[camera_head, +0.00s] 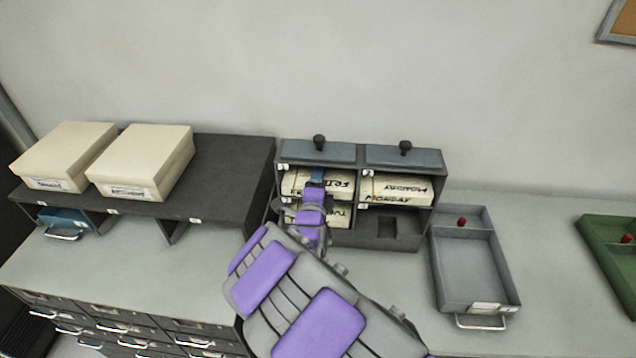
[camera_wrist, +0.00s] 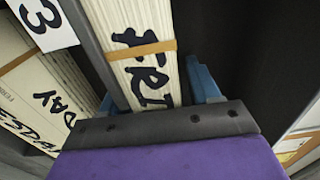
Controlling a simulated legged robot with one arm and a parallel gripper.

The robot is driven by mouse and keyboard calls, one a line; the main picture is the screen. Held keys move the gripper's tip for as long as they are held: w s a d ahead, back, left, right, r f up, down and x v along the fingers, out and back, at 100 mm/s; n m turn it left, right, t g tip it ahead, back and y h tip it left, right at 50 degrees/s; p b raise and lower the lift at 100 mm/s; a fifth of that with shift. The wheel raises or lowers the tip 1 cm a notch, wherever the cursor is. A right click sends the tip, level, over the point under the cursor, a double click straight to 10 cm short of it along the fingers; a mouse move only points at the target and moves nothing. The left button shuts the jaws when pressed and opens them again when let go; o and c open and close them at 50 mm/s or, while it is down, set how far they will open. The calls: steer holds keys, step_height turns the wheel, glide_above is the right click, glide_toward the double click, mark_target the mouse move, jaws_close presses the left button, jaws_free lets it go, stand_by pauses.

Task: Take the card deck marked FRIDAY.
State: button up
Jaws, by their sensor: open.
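The deck with lettering that begins FRI (camera_head: 341,182) lies in the upper left compartment of a dark card cabinet (camera_head: 438,215). In the wrist view this cream deck (camera_wrist: 150,72) has a tan band, and the rest of its word is hidden by my gripper. My gripper (camera_head: 316,178) is at the front of that compartment. In the wrist view its blue fingers (camera_wrist: 155,92) are open, one on each side of the deck's end. I cannot tell whether they touch it.
A MONDAY deck (camera_head: 402,188) lies in the upper right compartment. A partly hidden deck (camera_head: 340,215) lies below FRI; the lower right compartment looks empty. A grey tray (camera_head: 462,262) stands right of the cabinet, and a green tray (camera_head: 606,240) farther right. Two cream boxes (camera_head: 140,160) sit left.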

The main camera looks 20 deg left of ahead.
steer(key=shift+c, duration=0.4)
jaws_close()
